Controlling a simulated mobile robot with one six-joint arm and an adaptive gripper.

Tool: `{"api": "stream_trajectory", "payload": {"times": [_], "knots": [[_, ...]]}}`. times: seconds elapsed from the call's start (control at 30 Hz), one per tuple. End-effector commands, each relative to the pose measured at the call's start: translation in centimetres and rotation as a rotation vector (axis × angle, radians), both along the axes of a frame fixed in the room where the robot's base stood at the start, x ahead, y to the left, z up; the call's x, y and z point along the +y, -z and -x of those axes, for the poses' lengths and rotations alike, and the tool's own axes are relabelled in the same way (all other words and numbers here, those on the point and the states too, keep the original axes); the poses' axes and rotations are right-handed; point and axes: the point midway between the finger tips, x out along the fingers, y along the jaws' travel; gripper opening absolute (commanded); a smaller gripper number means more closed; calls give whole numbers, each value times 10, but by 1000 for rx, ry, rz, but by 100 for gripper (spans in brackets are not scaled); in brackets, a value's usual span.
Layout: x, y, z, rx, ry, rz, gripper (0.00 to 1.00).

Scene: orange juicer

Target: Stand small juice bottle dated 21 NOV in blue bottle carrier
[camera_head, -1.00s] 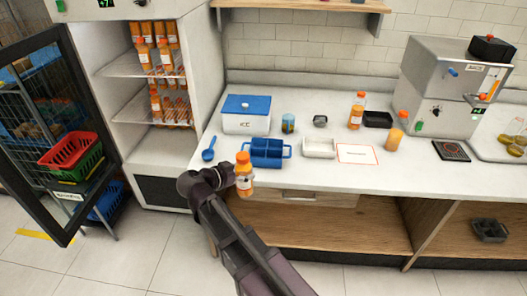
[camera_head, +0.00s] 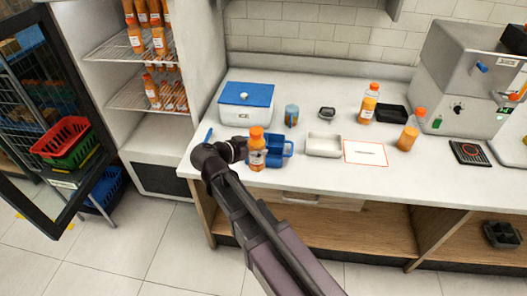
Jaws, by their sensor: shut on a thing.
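My gripper (camera_head: 240,150) is shut on a small orange juice bottle (camera_head: 257,152) with an orange cap and a white label. The bottle is upright, in front of the blue bottle carrier (camera_head: 287,149) in the picture, and hides the carrier's left part. I cannot tell whether the bottle is over the carrier or short of it. The date on its label is too small to read. The carrier stands near the counter's front edge, with compartments open at the top.
A white cooler with a blue lid (camera_head: 246,103) stands behind the carrier. A grey tray (camera_head: 323,145) and a red-edged sheet (camera_head: 365,152) lie to the right. Other juice bottles (camera_head: 368,103) stand farther right. An open fridge (camera_head: 150,70) is at left.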

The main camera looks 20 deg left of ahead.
Motion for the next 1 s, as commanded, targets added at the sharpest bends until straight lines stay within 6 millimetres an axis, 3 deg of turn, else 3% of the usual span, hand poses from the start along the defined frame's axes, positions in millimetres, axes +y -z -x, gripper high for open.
{"api": "stream_trajectory", "payload": {"times": [0.4, 0.57, 0.77, 1.0], "knots": [[12, 0, 9, -1, -22, 0, 17], [16, 2, 1, -1, -18, 0, 17], [20, 9, -37, -2, 5, 1, 17], [19, 20, -106, -2, 48, 3, 17]]}}
